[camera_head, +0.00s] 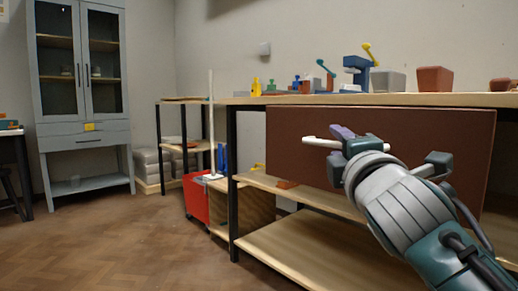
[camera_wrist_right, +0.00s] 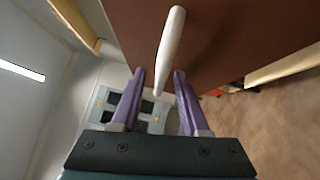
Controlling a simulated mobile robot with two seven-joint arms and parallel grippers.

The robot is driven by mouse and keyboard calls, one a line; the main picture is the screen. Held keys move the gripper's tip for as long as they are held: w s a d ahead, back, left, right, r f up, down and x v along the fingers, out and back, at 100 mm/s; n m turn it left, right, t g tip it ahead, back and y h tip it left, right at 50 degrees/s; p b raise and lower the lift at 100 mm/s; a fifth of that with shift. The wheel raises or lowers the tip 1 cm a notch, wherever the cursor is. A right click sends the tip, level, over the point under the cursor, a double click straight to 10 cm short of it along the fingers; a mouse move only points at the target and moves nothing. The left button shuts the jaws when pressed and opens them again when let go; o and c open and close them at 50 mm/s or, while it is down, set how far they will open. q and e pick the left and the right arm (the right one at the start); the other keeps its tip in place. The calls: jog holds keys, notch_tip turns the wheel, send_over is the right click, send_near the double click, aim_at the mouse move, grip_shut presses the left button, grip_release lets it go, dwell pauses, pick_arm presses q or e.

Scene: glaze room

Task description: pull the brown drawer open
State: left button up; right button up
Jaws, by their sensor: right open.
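The brown drawer (camera_head: 440,135) is a wide flat front under the wooden worktop, and it looks closed. Its pale bar handle (camera_head: 320,142) sticks out near the middle of the front. My right gripper (camera_head: 338,138) is at the handle, its open purple fingers partly covering it. In the right wrist view, the near end of the handle (camera_wrist_right: 170,40) shows between the two fingertips of the gripper (camera_wrist_right: 160,75), with gaps on both sides. The drawer front (camera_wrist_right: 235,40) fills the upper right there. My left gripper is in neither view.
The worktop (camera_head: 300,100) carries pots and small tools above the drawer. Wooden shelves (camera_head: 300,245) lie below it. A red bin (camera_head: 197,199) stands left of the bench, and a grey cabinet (camera_head: 85,130) stands farther back. The floor (camera_head: 120,245) at left is clear.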

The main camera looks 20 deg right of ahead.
jog(key=p+v, duration=0.1)
jog(key=v, duration=0.8)
jog(key=shift+s, duration=0.2)
jog(key=s+r+m+g+y+p, duration=0.1)
jog(key=s+r+m+g+p, duration=0.25)
jog(key=r+p, duration=0.6)
jog(key=s+r+m+g+y+p, duration=0.1)
jog(key=s+r+m+g+p, duration=0.3)
jog(key=p, duration=1.1)
jog(key=s+a+r+m+g+y+p, duration=0.35)
jog(key=s+r+p, duration=0.45)
jog(key=p, duration=0.5)
jog(key=s+a+r+m+g+y+p, duration=0.2)
jog(key=s+a+r+g+p, duration=0.15)
jog(key=s+r+p, duration=0.7)
notch_tip(320, 180, up, 34)
jog(key=w+a+p, duration=0.1)
jog(key=w+p, duration=0.2)
jog(key=p, duration=3.5)
jog(key=shift+f, duration=0.2)
